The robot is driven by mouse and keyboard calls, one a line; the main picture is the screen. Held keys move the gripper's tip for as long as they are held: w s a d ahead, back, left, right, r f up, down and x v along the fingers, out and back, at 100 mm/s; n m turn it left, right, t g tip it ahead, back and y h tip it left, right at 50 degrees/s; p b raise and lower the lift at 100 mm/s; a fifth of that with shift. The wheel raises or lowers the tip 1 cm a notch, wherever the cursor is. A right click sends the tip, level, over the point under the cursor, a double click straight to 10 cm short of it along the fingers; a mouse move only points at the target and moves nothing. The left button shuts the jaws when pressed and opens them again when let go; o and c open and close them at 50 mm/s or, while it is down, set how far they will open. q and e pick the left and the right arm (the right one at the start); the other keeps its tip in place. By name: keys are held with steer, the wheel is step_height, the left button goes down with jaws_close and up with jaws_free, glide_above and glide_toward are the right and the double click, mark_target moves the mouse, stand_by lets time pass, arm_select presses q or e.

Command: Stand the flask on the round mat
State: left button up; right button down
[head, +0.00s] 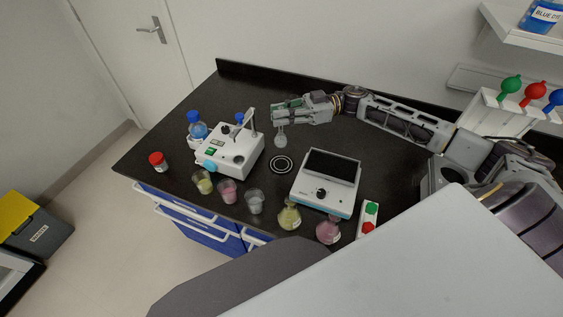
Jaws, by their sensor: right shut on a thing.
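The round mat (281,165) is a small dark disc with pale rings on the black bench, between two white devices. Its top looks bare. My right gripper (284,114) reaches in from the right and is shut on a small clear round flask (281,141). The flask hangs upright below the fingers, just beyond the mat in the head view. Its neck is partly hidden by the fingers. I cannot tell how high its base is above the bench. My left gripper is not in view.
A white device with a post (232,152) stands left of the mat, and a dark-topped white device (325,184) stands right. Several beakers and two conical flasks, yellow (289,218) and pink (328,232), line the near edge. Blue-capped bottles (197,128) stand at the left.

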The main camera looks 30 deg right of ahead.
mark_target(282, 131)
step_height(282, 131, down, 5)
steer(key=shift+f, duration=0.15)
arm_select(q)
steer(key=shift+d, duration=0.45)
arm_select(e)
steer(key=shift+f, duration=0.5)
steer(key=shift+f, duration=1.85)
steer(key=shift+f, duration=0.15)
steer(key=c, duration=1.5)
jaws_free()
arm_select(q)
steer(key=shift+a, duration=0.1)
arm_select(e)
steer(key=shift+d, duration=0.1)
